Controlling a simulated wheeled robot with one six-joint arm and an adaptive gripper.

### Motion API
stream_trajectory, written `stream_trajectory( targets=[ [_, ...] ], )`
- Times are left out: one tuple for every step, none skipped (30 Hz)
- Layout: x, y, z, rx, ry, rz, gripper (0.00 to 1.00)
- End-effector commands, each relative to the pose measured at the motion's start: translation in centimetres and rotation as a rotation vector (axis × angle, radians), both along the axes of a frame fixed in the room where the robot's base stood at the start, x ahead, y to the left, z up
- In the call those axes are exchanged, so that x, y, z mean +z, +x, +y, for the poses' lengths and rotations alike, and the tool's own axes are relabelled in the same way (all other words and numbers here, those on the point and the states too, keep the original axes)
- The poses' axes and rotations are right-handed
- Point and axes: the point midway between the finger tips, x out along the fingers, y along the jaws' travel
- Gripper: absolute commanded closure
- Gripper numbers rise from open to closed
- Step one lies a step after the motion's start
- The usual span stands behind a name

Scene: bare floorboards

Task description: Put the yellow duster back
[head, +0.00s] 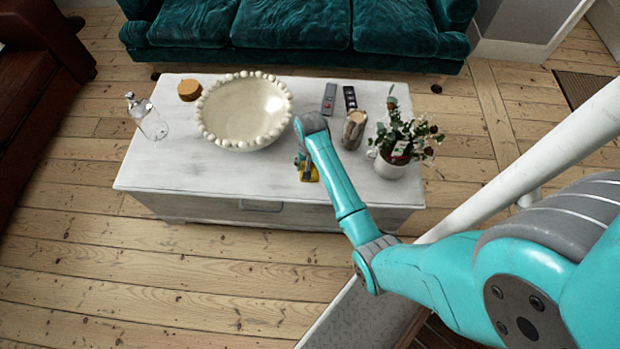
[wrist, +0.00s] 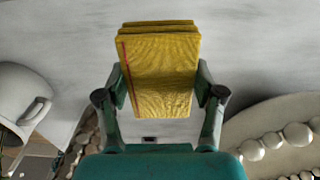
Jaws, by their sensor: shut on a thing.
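The yellow duster (wrist: 158,50) is a folded cloth with a red line of stitching near one edge. My gripper (wrist: 160,88) is shut on it, one finger at each side. In the head view the duster (head: 311,174) shows as a small yellow patch below my gripper (head: 302,162), over the white table (head: 215,184) near its front edge. My arm partly hides it there. I cannot tell whether the duster touches the tabletop.
A beaded bowl (head: 243,112) stands left of my gripper. A plant pot (head: 397,166), a wooden log piece (head: 354,130) and two remotes (head: 329,98) (head: 350,97) are to the right and behind. A glass bottle (head: 152,124) and round wooden box (head: 189,90) are far left. The front-left tabletop is clear.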

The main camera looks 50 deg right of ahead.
Motion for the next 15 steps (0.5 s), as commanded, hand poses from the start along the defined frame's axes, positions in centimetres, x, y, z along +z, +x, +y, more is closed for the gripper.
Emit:
stream_trajectory(
  targets=[
    [-1.0,-0.1,0.1,0.001,0.002,0.003,0.7],
    [-1.5,-0.1,0.1,0.001,0.001,0.003,0.7],
    [-2.1,0.0,0.1,0.002,0.001,0.002,0.7],
    [-2.6,0.0,0.1,0.002,0.001,0.002,0.7],
    [-2.9,0.0,0.1,0.002,0.0,0.001,0.7],
    [-3.3,0.0,0.1,0.002,0.001,0.002,0.7],
    [-3.5,0.0,0.1,0.003,0.0,0.001,0.7],
    [-3.7,0.0,0.1,0.003,0.0,0.0,0.7],
    [-4.0,0.0,0.1,0.003,0.0,0.0,0.7],
    [-4.2,0.0,0.1,0.003,0.001,0.001,0.7],
    [-4.5,0.0,0.1,0.003,0.0,0.001,0.7],
    [-5.0,0.0,0.1,0.003,0.001,0.002,0.7],
    [-5.5,0.0,0.1,0.003,0.001,0.002,0.7],
    [-5.9,0.0,0.1,0.003,0.001,0.002,0.7],
    [-6.5,0.0,0.1,0.004,0.001,0.002,0.7]
  ],
)
